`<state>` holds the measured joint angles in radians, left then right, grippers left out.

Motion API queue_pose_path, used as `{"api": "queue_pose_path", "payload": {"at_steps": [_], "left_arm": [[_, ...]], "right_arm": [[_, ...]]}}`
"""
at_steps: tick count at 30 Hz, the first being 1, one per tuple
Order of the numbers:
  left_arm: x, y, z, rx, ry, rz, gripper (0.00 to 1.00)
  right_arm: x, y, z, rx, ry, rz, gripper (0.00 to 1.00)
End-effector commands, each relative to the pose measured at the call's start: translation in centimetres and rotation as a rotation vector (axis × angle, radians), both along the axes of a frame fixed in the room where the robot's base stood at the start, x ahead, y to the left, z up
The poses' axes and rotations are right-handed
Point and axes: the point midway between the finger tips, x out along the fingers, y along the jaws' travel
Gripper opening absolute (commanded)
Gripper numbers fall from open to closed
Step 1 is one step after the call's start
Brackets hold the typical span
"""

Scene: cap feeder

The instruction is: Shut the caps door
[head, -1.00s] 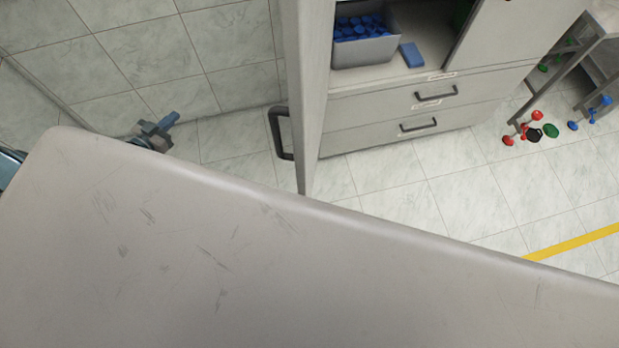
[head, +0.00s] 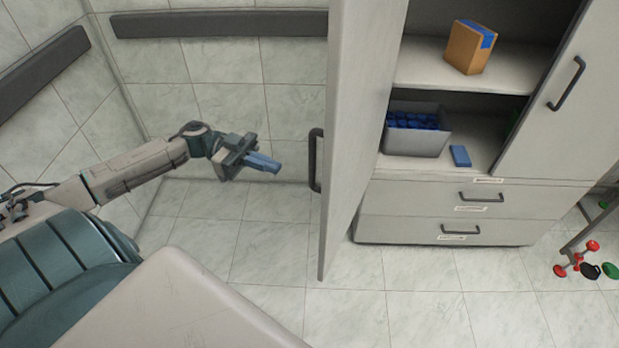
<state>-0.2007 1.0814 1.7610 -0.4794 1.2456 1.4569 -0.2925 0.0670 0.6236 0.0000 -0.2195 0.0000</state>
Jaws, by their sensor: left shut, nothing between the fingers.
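The caps door (head: 345,130) is a tall pale cabinet door, standing wide open at the left side of the cabinet. Its dark handle (head: 315,160) is on the door's left side. My left gripper (head: 272,165) is shut and empty, to the left of the handle and apart from it, with its blue fingers pointing right. Behind the door, the open cabinet compartment holds a grey bin (head: 416,141) of blue caps. My right gripper is not in view.
A cardboard box (head: 470,47) stands on the upper shelf and a blue block (head: 460,156) lies beside the bin. The cabinet's right door (head: 566,100) is shut. Red, black and green pieces lie on the floor at right. A dark wall rail (head: 220,23) runs behind.

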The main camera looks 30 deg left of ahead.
Motion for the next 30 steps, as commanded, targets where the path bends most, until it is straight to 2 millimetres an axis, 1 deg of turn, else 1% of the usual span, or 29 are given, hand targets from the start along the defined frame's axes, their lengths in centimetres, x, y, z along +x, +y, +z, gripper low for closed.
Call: {"api": "queue_pose_path", "payload": {"at_steps": [1,6,10,15,22,30], "left_arm": [[0.2,-1.0,0.4,-0.006,-0.006,0.000,0.00],[0.6,-3.6,0.4,-0.006,-0.004,0.002,0.00],[0.9,-5.5,0.4,-0.006,-0.005,0.002,0.00],[1.3,-7.5,0.4,-0.005,-0.003,0.003,0.00],[1.5,-9.1,0.2,-0.002,-0.002,0.002,0.00],[1.6,-9.4,0.0,0.000,-0.001,0.002,0.00]], "right_arm": [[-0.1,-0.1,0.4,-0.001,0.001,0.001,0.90],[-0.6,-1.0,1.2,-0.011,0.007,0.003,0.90],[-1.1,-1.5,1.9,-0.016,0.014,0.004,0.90],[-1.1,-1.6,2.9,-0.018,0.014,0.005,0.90],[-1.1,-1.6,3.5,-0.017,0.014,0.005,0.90],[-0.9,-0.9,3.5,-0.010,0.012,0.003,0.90]]}}
